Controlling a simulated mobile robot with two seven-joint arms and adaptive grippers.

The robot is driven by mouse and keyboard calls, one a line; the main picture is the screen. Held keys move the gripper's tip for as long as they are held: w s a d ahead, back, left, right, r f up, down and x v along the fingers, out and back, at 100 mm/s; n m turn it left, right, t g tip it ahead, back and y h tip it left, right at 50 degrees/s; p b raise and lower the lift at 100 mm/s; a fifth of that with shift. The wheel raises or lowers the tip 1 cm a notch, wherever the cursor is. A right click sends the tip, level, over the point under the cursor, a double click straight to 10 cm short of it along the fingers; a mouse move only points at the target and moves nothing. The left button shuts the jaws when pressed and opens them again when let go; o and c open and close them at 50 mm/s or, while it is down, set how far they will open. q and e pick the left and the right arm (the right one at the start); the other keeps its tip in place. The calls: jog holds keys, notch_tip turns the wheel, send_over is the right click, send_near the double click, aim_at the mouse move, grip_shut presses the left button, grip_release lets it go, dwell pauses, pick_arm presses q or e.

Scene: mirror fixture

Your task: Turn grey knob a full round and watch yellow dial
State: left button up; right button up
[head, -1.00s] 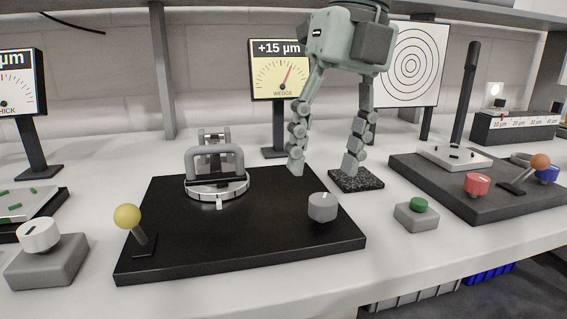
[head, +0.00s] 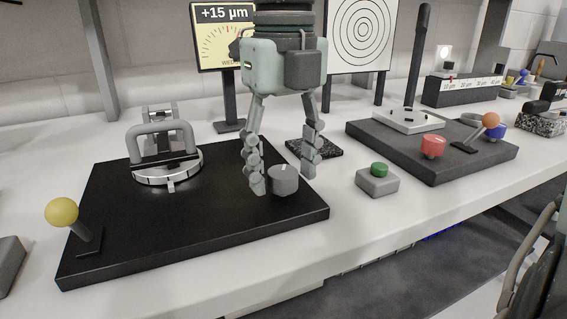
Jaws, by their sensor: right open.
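The grey knob (head: 283,180) sits near the right front corner of the black base plate (head: 200,232). My right gripper (head: 282,187) comes down from above and is open, with one finger left of the knob and one right of and behind it. I cannot tell whether either finger touches the knob. The yellow dial (head: 222,38) stands behind the plate and reads +15 µm. My gripper hides the right part of its face, including part of the needle and label.
A clamp fixture (head: 163,160) and a yellow-ball lever (head: 62,212) are on the black plate. A green-button box (head: 378,180) stands right of it. A dark plate with a red knob (head: 433,146) is farther right. A speckled block (head: 314,147) lies behind my gripper.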

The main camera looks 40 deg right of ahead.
jog(key=c, duration=1.2)
jog(key=shift+o, duration=0.2)
jog(key=shift+n, duration=0.3)
